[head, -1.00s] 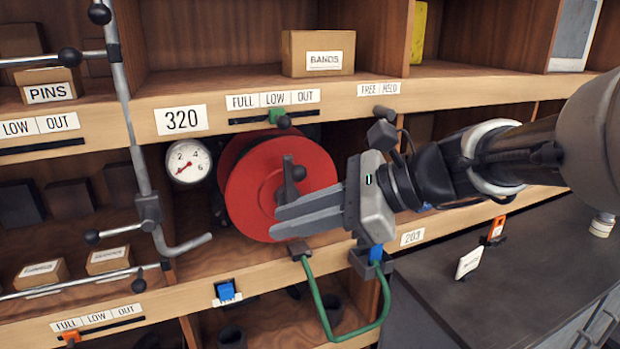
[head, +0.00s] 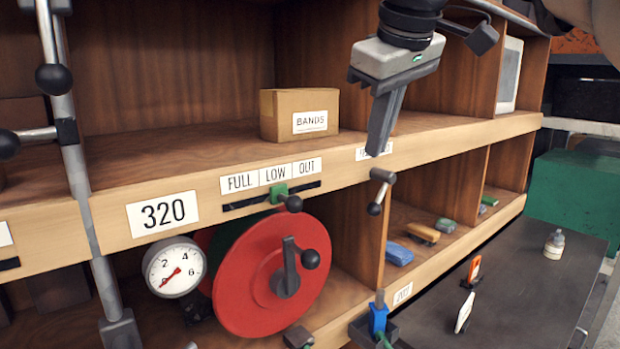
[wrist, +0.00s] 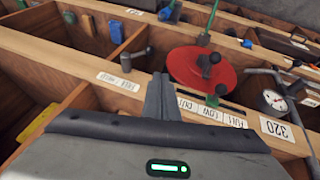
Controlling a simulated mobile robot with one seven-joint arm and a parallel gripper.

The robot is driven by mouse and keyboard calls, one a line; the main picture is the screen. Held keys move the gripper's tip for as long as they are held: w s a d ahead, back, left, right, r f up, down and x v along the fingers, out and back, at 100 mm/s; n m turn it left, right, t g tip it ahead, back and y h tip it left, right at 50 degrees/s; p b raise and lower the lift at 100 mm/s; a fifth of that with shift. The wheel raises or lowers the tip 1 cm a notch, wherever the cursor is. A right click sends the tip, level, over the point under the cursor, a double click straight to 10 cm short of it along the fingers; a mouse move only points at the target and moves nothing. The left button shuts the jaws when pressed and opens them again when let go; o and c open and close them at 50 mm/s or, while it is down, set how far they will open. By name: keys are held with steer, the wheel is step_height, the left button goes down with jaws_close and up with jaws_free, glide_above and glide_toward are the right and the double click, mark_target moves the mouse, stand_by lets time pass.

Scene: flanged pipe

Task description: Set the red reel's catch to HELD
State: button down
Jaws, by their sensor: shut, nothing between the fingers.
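The red reel (head: 255,285) sits in the cubby under the 320 label, with a dark crank and knob on its face. The catch (head: 378,192) is a short grey lever with a black knob on the shelf edge, right of the reel. Its knob hangs down and slightly left of its pivot. It also shows in the wrist view (wrist: 137,57). My gripper (head: 377,150) is shut and empty, pointing down just above the catch, apart from it. It covers most of the FREE/HELD label (head: 362,154), which shows small in the wrist view (wrist: 118,83).
A FULL/LOW/OUT slider (head: 279,193) and a pressure gauge (head: 174,267) are near the reel. A BANDS box (head: 300,113) stands on the shelf above. A grey post (head: 75,170) stands at left. A blue-handled lever (head: 378,318) juts out below the catch. A dark worktop (head: 540,270) lies right.

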steer(key=b, duration=0.2)
glide_toward(377, 201)
step_height(377, 201, down, 4)
steer(key=w+a, duration=0.1)
steer(key=w, duration=0.1)
steer(key=shift+w+d+f, duration=0.2)
steer(key=shift+w+f, duration=0.2)
steer(key=shift+w, duration=0.05)
steer(key=shift+f+n+t+h+b, duration=0.55)
steer(key=shift+h+b, duration=0.35)
steer(key=shift+b, duration=0.8)
